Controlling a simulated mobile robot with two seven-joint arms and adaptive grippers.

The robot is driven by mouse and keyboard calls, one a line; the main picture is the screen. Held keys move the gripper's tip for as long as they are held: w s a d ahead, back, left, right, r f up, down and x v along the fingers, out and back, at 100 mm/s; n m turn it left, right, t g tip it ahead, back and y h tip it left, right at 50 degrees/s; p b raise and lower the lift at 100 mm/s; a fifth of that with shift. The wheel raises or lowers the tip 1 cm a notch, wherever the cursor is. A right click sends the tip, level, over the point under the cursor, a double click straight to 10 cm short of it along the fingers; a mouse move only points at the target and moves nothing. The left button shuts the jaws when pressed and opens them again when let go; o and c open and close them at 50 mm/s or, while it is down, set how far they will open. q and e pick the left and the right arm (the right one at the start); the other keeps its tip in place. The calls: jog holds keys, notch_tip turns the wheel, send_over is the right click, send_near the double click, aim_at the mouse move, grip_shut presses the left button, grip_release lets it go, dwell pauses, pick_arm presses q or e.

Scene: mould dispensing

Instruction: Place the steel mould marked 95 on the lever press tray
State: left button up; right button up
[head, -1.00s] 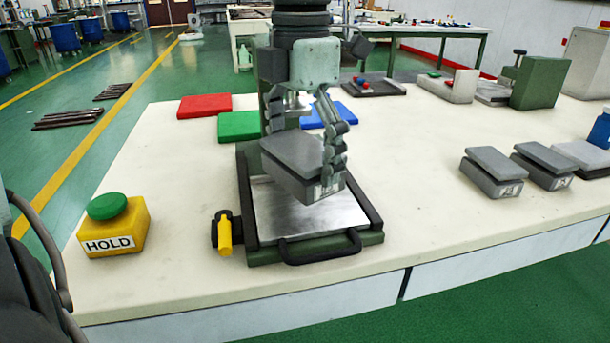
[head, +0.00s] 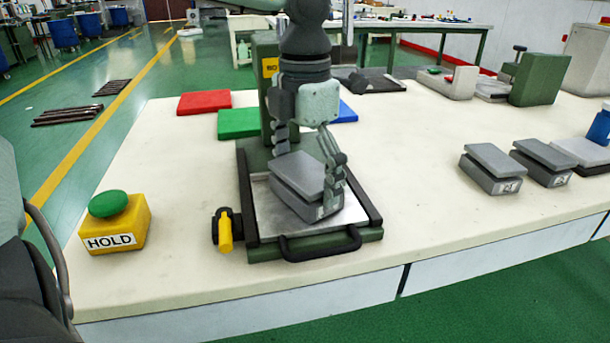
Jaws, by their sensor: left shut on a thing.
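My left gripper (head: 308,180) comes down from above, its fingers shut on a grey steel mould (head: 298,182). The mould has a lid-like top plate and a white label on its front end, too small to read. It is over the steel tray plate of the lever press (head: 270,222), inside the dark side rails. It sits very low; I cannot tell whether its underside touches the plate. The press has a green base, a black front handle (head: 320,246) and a green column behind, partly hidden by my arm. My right gripper is not in view.
A yellow HOLD box (head: 118,228) with a green button stands left of the press; a yellow-handled lever (head: 225,232) is beside its base. Other grey moulds (head: 492,168) (head: 543,162) are at right. Red (head: 204,103) and green (head: 238,123) mats lie behind. The tabletop between press and moulds is clear.

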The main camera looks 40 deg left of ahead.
pick_arm(q)
jog(key=o, duration=1.3)
jog(key=shift+o, duration=0.2)
jog(key=shift+r, duration=0.2)
notch_tip(320, 180, up, 12)
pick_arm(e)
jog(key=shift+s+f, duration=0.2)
pick_arm(q)
jog(key=shift+f, duration=0.1)
